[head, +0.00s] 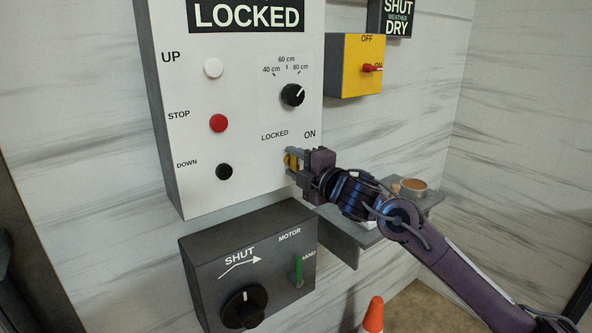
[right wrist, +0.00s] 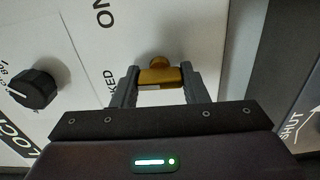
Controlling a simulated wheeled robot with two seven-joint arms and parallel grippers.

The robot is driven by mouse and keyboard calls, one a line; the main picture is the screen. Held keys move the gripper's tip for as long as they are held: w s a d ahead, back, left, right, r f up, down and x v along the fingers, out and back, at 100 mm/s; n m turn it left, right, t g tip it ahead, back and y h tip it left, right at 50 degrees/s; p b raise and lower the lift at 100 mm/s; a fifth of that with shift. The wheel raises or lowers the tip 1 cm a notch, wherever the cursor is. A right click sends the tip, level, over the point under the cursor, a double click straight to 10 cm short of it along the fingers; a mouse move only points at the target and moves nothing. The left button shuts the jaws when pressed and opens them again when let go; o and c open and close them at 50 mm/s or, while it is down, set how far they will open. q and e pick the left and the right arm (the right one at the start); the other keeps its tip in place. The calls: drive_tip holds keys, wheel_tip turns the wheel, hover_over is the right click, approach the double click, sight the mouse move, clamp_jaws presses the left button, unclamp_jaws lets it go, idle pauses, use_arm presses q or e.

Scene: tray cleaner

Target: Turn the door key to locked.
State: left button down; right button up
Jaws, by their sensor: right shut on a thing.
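The door key (head: 291,161) is a brass-coloured key on the white control panel (head: 240,181), below the words LOCKED and ON. My right gripper (head: 294,160) is at the panel with its fingers closed on the key. The right wrist view shows the key (right wrist: 158,76) between the two fingertips (right wrist: 158,80), touching both. The key's exact angle against the LOCKED and ON marks is hard to tell, as the fingers hide part of it. My left gripper is not in view.
A black knob (head: 292,95) and white, red and black buttons (head: 219,123) sit on the panel. A grey SHUT box (head: 212,247) is below, and a yellow switch box (head: 345,82) is at upper right. A shelf (head: 343,240) with a bowl (head: 409,190) lies behind my right arm.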

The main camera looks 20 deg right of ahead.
drive_tip(key=shift+n, duration=0.3)
drive_tip(key=o, duration=1)
drive_tip(key=shift+s+d+f, duration=0.1)
drive_tip(key=shift+s+f, duration=0.05)
drive_tip(key=shift+s, duration=0.1)
drive_tip(key=b+v, duration=0.2)
drive_tip(key=v, duration=0.5)
drive_tip(key=shift+s, duration=0.1)
